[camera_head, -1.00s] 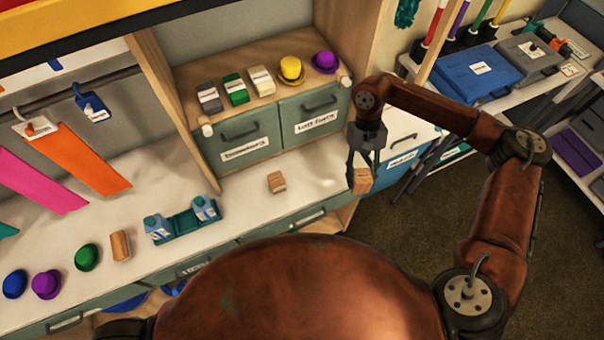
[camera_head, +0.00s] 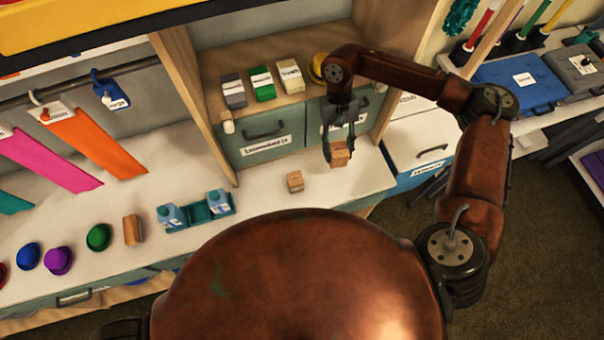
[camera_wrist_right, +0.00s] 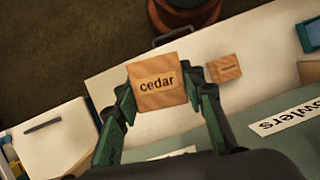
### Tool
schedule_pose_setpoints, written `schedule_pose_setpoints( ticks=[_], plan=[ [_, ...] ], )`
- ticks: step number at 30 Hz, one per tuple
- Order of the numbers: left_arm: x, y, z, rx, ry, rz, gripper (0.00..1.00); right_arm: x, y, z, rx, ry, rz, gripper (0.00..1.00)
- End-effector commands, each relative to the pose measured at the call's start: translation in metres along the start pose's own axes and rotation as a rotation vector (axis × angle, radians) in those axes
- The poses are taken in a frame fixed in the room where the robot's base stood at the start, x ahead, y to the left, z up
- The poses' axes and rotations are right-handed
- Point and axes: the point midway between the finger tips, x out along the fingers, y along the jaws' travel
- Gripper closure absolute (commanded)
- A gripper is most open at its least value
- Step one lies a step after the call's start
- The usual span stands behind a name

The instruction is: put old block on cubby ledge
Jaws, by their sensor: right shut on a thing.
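A light wooden block (camera_head: 340,157) is held by my right gripper (camera_head: 336,146), above the white counter in front of the drawers. In the right wrist view the block (camera_wrist_right: 157,84) sits between both fingers, its face reading "cedar". A second, similar wooden block (camera_head: 295,181) lies on the counter to its left; its label in the right wrist view (camera_wrist_right: 225,68) is too small to read. The wooden cubby ledge (camera_head: 262,107) is above the drawers, behind and above the held block. No label reading "old" shows. My left gripper is out of view.
On the ledge stand a grey box (camera_head: 233,91), a green box (camera_head: 262,83), a cream box (camera_head: 290,76) and a yellow hat (camera_head: 317,68), partly behind my arm. A teal tray (camera_head: 200,214) with bottles, another wooden block (camera_head: 132,230) and several hats are on the counter's left.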

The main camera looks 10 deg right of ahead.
Motion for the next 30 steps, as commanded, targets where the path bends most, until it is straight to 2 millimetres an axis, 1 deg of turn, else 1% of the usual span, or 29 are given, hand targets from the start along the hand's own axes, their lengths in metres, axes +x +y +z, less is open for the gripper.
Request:
schedule_pose_setpoints(
  ticks=[5,9,11,12,15,21,30],
  plan=[
    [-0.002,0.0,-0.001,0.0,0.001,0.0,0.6,0.031,0.004,0.011,0.254,-0.009,-0.105,0.88],
    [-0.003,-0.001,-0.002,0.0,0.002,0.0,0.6,0.056,0.003,0.02,0.559,-0.008,-0.231,0.88],
    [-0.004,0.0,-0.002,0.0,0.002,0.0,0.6,0.065,0.002,0.024,0.695,-0.007,-0.288,0.88],
    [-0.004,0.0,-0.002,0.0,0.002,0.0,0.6,0.07,0.001,0.027,0.79,-0.006,-0.327,0.88],
    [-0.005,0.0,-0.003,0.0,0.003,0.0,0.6,0.08,-0.002,0.032,1.021,-0.005,-0.423,0.88],
    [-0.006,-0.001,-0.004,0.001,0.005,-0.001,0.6,0.09,-0.005,0.042,1.434,-0.003,-0.596,0.88],
    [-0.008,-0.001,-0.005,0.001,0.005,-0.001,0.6,0.091,-0.008,0.055,1.96,-0.002,-0.819,0.88]
  ],
)
